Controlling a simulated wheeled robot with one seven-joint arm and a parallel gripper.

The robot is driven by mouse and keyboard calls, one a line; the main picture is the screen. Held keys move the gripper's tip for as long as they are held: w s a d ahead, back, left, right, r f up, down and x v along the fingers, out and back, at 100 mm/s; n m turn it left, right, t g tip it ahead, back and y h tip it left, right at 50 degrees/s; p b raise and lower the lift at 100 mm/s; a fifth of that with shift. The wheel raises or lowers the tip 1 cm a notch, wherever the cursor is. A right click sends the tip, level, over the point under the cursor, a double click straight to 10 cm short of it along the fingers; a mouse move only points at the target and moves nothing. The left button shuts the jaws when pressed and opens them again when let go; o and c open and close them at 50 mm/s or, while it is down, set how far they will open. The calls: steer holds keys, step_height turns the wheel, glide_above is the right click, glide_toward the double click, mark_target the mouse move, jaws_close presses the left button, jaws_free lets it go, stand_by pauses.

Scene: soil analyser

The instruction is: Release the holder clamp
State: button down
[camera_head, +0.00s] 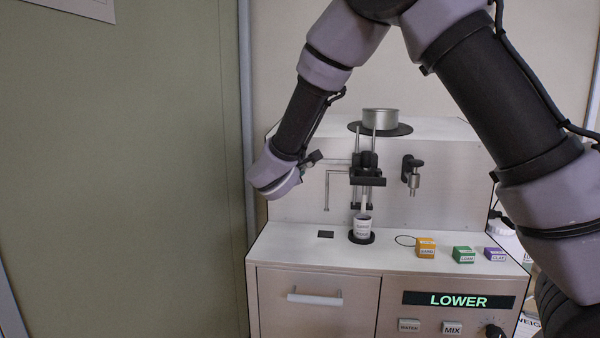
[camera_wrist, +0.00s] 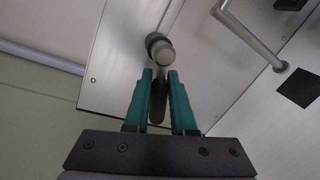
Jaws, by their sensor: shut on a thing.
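My gripper (camera_wrist: 160,80) is at the left side of the analyser's upright panel, its green fingers closed around a dark lever-like handle (camera_wrist: 157,108). A rounded grey-and-black knob (camera_wrist: 160,50) shows just beyond the fingertips. In the head view my gripper (camera_head: 307,166) is partly hidden by its own wrist, beside a thin rod that runs right to the black holder assembly (camera_head: 367,170). I take the gripped handle to be the holder clamp's lever; its far joint is hidden. A white labelled cup (camera_head: 363,226) stands upright on a black round base below the holder.
A metal pan (camera_head: 381,119) sits on top of the column. A bent metal pipe (camera_head: 328,188) is close right of my gripper. A black nozzle (camera_head: 412,172) is further right. Sand, loam and clay boxes (camera_head: 463,254) stand on the counter. The display (camera_head: 458,300) reads LOWER.

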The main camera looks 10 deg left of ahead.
steer(key=shift+a+r+m, duration=0.1)
steer(key=shift+r+m, duration=0.25)
steer(key=shift+m, duration=0.65)
steer(key=c, duration=0.8)
jaws_free()
steer(key=shift+o, duration=0.2)
steer(key=shift+s, duration=0.1)
steer(key=s+r, duration=0.2)
steer(key=s, duration=0.8)
steer(key=shift+s+a, duration=0.25)
steer(key=shift+a, duration=0.1)
steer(key=shift+r, duration=0.1)
